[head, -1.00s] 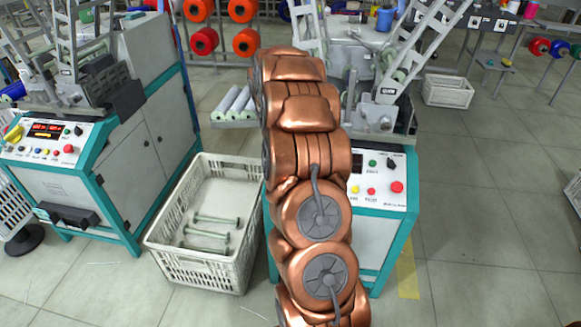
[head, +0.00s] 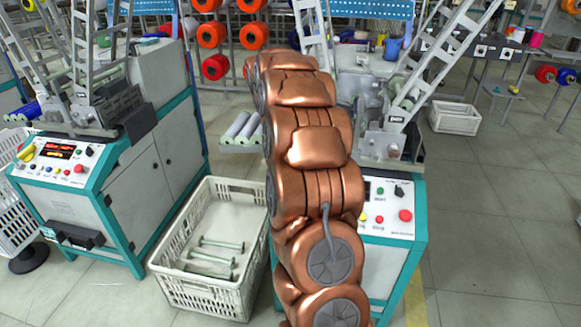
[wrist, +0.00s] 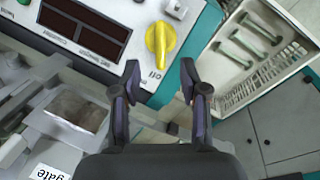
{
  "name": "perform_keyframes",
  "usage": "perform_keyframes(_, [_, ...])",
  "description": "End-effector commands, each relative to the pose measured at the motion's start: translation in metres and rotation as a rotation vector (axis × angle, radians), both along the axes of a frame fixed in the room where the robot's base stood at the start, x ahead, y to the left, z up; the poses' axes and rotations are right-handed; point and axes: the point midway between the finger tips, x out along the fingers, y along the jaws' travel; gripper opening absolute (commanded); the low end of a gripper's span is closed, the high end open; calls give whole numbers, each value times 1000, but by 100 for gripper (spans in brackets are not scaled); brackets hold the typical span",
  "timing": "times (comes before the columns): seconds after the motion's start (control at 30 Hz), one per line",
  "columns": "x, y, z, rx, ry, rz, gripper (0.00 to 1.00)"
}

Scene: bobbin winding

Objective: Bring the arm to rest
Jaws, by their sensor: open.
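My copper-coloured arm (head: 318,145) rises through the middle of the head view, in front of the right winding machine (head: 390,265). My gripper is hidden behind the arm there. In the wrist view my gripper (wrist: 160,78) is open, with its two dark fingers apart and nothing between them. It is over a machine's control panel, with a yellow knob (wrist: 160,44) showing just beyond the fingertips. I cannot tell how far the fingers are from the panel.
A white crate (head: 163,258) with several bobbins (head: 208,260) stands on the floor between the right machine and the left winding machine (head: 150,165). It also shows in the wrist view (wrist: 285,75). Racks of orange spools (head: 211,34) stand behind.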

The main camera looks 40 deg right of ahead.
Motion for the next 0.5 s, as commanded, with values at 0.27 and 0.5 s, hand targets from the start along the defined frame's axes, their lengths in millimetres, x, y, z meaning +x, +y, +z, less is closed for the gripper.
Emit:
perform_keyframes(0.27, [0, 0, 0, 0, 0, 0, 44])
perform_keyframes(0.5, [-4, 22, 5, 16, 4, 26, 44])
